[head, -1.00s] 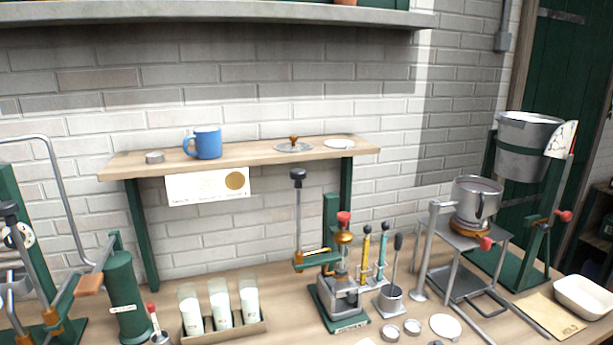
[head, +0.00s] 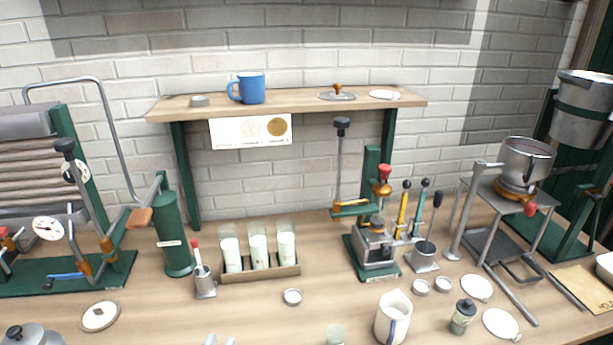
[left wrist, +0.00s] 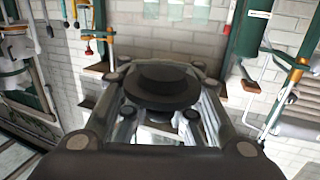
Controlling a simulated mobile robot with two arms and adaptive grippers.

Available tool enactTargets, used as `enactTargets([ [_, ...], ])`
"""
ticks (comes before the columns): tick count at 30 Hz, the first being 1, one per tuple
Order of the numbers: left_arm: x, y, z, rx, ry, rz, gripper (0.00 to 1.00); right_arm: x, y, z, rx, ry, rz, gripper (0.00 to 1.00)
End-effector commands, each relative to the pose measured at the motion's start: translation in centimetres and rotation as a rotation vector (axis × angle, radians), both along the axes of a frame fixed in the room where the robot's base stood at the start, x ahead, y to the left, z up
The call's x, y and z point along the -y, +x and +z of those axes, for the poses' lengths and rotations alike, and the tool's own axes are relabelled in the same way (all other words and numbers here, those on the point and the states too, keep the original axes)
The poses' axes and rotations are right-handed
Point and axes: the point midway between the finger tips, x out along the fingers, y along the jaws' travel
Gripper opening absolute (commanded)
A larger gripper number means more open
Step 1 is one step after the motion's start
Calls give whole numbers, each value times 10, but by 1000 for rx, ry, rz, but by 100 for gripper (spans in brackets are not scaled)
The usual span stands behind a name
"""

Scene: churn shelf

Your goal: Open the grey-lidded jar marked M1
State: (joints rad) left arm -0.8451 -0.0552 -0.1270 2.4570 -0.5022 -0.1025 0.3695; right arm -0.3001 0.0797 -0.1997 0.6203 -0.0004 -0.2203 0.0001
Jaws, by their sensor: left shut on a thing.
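My left gripper (left wrist: 162,72) fills the middle of the left wrist view. Its fingers are closed around a dark, round, stepped piece (left wrist: 163,88); I cannot tell whether it is a jar's lid. No M1 mark is readable. In the head view a small grey jar with a dark top (head: 463,316) stands at the front right. A grey rounded lid with a dark knob (head: 30,335) shows at the bottom left. My right gripper is not in view.
A white jug (head: 393,318) stands at the front. Behind are a bottle tray (head: 262,275), a green-based press (head: 375,250) and a stand with a metal pot (head: 525,165). Flat lids (head: 100,316) lie about. The front middle of the bench is fairly clear.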

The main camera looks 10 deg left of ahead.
Motion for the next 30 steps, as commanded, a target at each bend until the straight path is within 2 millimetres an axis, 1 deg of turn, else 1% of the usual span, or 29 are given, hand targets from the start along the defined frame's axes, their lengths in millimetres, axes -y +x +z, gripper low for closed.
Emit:
enactTargets([
  [6,1,1,0,1,0,-6,0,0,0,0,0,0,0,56],
  [11,7,4,3,3,0,-47,0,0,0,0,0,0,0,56],
  [22,36,18,12,3,6,-238,0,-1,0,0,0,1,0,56],
  [30,61,30,19,6,4,-395,0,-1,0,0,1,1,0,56],
])
